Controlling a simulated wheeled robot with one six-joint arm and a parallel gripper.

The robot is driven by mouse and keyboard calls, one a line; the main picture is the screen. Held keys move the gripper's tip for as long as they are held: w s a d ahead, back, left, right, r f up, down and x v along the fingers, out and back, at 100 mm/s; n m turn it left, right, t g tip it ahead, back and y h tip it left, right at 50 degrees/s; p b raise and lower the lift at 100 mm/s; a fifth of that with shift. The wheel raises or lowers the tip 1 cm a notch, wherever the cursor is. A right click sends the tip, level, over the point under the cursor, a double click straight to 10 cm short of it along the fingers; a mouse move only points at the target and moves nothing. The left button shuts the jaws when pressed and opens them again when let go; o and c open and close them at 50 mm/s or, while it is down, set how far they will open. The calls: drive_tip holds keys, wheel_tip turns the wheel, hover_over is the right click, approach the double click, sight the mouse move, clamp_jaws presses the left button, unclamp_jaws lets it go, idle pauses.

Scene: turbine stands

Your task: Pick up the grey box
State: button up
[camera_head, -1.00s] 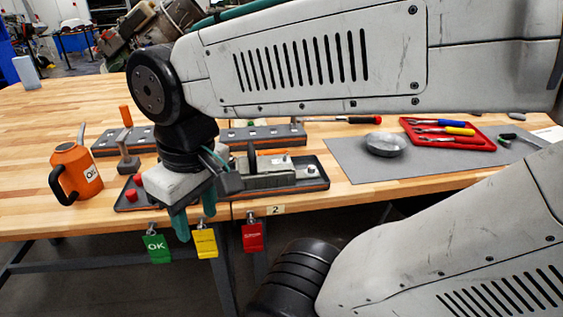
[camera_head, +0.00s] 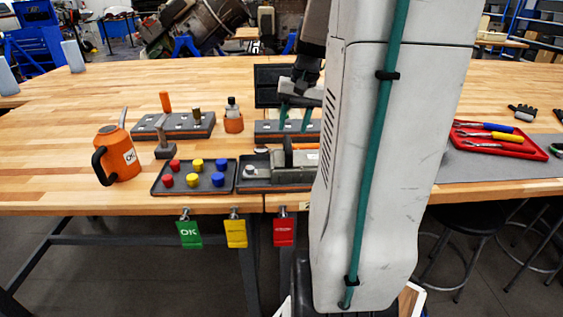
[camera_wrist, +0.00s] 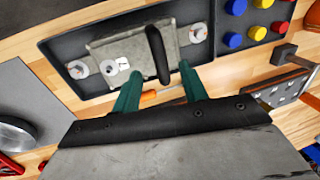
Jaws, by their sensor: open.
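The grey box (camera_head: 292,176) has a dark handle on top and sits in a dark tray (camera_head: 243,186) near the front edge of the table. My arm hides its right part in the head view. In the wrist view the grey box (camera_wrist: 112,47) lies ahead of the fingers, with its dark handle (camera_wrist: 158,54) roughly in line with the gap. My gripper (camera_head: 295,118) is open and empty, with teal fingers, and appears above and behind the box. In the wrist view my gripper (camera_wrist: 159,82) shows nothing between its fingers.
Left of the box is a tray (camera_head: 153,187) of red, yellow and blue knobs. An orange can (camera_head: 122,155) stands further left. A grey tool rack (camera_head: 206,126) lies behind. A red tray (camera_head: 530,150) with pliers is at the right. Coloured tags hang from the front edge.

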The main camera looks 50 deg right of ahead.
sight(289, 141)
drive_tip(key=f, duration=0.2)
drive_tip(key=w+f, duration=0.1)
drive_tip(key=f, duration=0.4)
drive_tip(key=shift+w+a+f, duration=0.15)
drive_tip(key=shift+w, duration=0.15)
clamp_jaws()
